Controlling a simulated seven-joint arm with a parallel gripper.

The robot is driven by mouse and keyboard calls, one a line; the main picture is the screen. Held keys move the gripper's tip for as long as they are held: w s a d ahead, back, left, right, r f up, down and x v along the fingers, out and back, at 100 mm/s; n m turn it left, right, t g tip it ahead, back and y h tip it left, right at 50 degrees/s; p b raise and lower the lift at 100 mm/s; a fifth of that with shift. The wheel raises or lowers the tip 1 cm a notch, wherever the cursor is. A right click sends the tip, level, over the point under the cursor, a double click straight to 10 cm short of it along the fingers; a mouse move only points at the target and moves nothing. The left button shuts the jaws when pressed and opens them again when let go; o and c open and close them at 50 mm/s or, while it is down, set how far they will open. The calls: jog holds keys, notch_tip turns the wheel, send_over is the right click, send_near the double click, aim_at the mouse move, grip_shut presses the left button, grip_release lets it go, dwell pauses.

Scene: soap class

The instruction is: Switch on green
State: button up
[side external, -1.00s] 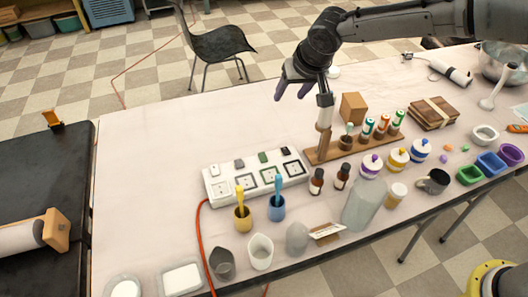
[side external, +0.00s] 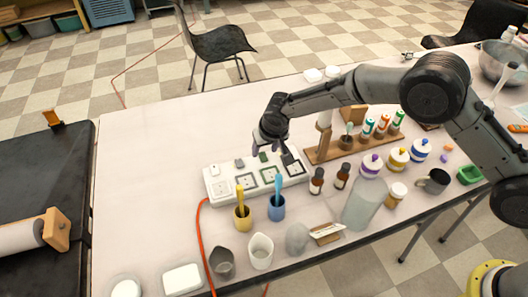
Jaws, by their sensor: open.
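A white power strip (side external: 225,191) lies on the table with a row of square sockets and coloured rocker switches along its far side. The green switch (side external: 263,156) shows small, just below my gripper. A grey switch (side external: 239,162) and a white switch (side external: 213,170) are to its left. A black switch at its right end is partly behind my gripper. My gripper (side external: 270,148) is open and empty, pointing down over the right half of the strip, close to the green switch. I cannot tell whether it touches the strip or which way the green switch is tilted.
Brown bottles (side external: 317,181) and a wooden rack (side external: 375,139) are to the right. An orange cord (side external: 202,245) leaves the strip's left end.

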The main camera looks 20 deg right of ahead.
aim_at(263, 156)
jog(key=shift+x, duration=1.5)
grip_shut()
